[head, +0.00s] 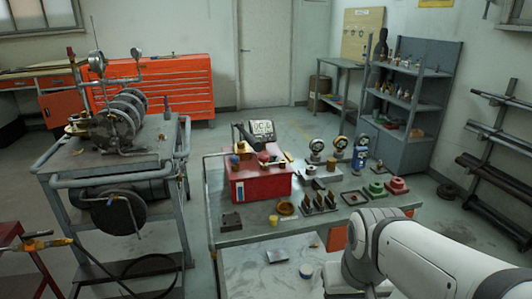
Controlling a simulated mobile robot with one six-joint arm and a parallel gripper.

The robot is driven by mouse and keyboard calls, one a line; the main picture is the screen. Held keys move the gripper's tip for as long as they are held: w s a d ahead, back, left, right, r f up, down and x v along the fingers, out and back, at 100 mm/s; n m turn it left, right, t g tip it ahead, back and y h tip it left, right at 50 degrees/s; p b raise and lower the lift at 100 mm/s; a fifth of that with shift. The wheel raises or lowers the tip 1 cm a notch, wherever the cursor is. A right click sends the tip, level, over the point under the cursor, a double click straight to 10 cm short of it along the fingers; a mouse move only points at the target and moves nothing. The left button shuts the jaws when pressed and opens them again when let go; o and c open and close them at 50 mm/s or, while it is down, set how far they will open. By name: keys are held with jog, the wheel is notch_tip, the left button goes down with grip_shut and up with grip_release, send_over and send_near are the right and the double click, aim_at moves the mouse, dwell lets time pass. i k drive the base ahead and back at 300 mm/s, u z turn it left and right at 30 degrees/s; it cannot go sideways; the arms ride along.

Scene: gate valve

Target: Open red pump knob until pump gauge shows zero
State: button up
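A red box-shaped unit (260,184) stands on the grey workbench (222,196) in the middle of the head view. Small knob-like parts, one of them reddish (264,157), sit on its top. A dark device with a pale face (262,129) stands behind it; its reading is too small to make out. On the cart at left, a pump-like machine (115,125) carries a round gauge (97,60), also unreadable. I cannot tell for certain which part is the pump knob. My white arm enters at bottom right, apart from the red unit; my gripper is not visible.
Small round gauges (316,147), a blue part (360,158) and green and red blocks (396,185) crowd the bench's right side. A grey shelf (412,95) stands behind right. Orange drawers (165,85) line the back. A floor gap separates cart and bench.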

aim_at(264, 158)
jog(key=i, duration=0.9)
jog(key=z, duration=0.05)
